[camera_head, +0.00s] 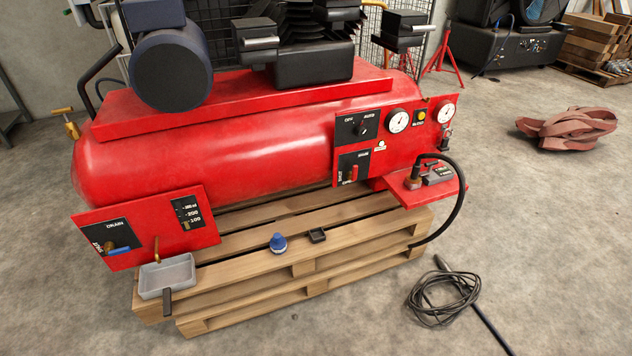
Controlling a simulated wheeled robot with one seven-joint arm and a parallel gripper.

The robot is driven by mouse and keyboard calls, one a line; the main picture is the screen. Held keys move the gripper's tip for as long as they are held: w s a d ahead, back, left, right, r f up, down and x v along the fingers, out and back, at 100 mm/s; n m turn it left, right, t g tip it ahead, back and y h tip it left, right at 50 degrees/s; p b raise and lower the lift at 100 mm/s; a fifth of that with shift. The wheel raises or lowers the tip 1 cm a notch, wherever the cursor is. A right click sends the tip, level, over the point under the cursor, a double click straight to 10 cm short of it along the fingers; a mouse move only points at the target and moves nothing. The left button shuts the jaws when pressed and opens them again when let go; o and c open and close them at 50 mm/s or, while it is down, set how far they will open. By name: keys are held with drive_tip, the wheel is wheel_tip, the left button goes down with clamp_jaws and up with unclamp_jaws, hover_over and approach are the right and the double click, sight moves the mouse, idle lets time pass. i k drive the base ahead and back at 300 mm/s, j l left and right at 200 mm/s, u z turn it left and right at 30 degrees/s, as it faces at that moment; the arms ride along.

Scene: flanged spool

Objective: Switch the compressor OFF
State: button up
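The compressor (215,140) is a red horizontal tank with a dark blue motor on top, resting on a wooden pallet. On its right front panel, a black switch plate (346,126) carries a rotary knob (362,130) with an OFF-like label at its left and AUTO at its right. The knob is too small to tell its setting for sure. Below it is a second black plate with a red part (354,165) and small lettering. Two round white gauges (397,120) sit right of the knob. My gripper is not in view.
A grey tray (167,275), a blue cap-like part (278,242) and a small black piece (317,235) are on the pallet (250,262). A coiled cable (440,300) lies on the floor at right. Red straps (572,128) lie further back.

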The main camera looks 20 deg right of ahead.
sight(361, 130)
drive_tip(key=i+j+z, duration=0.1)
drive_tip(key=i+z, duration=0.2)
drive_tip(key=i, duration=0.2)
drive_tip(key=i+j+z, duration=0.3)
drive_tip(key=i, duration=0.25)
